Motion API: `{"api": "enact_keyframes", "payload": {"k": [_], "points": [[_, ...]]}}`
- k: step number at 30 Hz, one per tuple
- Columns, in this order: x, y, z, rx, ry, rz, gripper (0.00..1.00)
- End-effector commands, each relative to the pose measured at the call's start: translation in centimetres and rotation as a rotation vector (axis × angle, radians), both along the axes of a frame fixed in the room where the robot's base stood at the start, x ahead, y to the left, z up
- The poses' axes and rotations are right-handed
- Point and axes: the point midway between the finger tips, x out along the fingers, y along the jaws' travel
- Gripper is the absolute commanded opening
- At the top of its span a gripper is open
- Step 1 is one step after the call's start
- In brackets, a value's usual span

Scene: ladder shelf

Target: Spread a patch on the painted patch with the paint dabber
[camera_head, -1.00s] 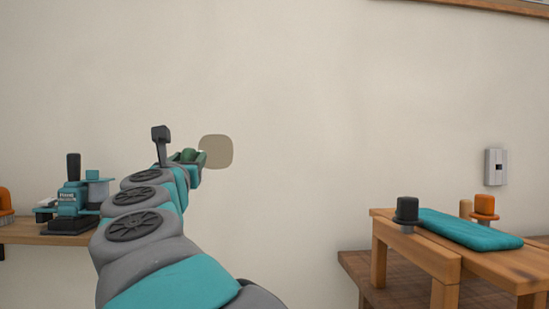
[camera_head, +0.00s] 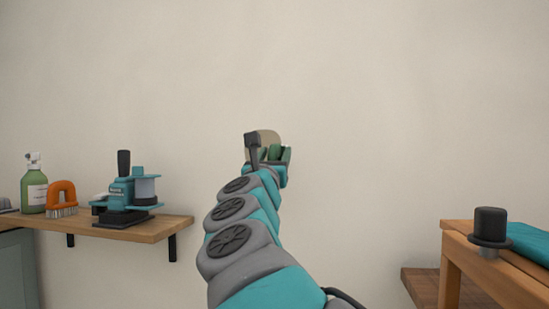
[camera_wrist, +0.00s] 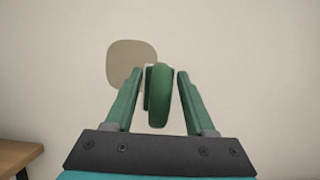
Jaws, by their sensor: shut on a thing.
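The painted patch is a grey-beige rounded square on the pale wall. In the head view its visible part (camera_head: 268,136) shows just behind my gripper (camera_head: 270,154). In the wrist view the patch (camera_wrist: 124,62) lies ahead and slightly left of the fingers. My gripper is shut on the paint dabber, whose dark green rounded handle (camera_wrist: 159,98) stands between the two green fingers. A small pale bit shows at the dabber's far end; its working face is hidden. I cannot tell whether the dabber touches the wall.
At left, a wooden wall shelf (camera_head: 150,231) bears a teal machine (camera_head: 125,195), an orange brush (camera_head: 62,198) and a green bottle (camera_head: 34,190). At right stands a wooden bench (camera_head: 470,248) with a black-capped clamp (camera_head: 490,228) and a teal pad (camera_head: 532,244). The wall around the patch is clear.

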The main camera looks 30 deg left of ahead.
Motion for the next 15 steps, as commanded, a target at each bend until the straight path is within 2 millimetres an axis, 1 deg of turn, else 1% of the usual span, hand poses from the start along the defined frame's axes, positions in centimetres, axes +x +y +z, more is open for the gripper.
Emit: {"api": "enact_keyframes", "payload": {"k": [1, 3, 6, 7, 9, 15], "points": [[0.8, 0.2, -0.1, 0.002, 0.002, 0.0, 0.0], [1.7, 0.6, 0.1, 0.003, -0.001, 0.002, 0.0], [3.3, 1.0, -0.1, 0.002, 0.003, -0.001, 0.0], [2.7, 1.7, 0.3, 0.0, 0.001, 0.002, 0.0], [2.2, 2.9, 0.4, 0.0, -0.001, 0.005, 0.0], [1.1, 6.3, 0.4, 0.0, -0.001, 0.003, 0.0]]}}
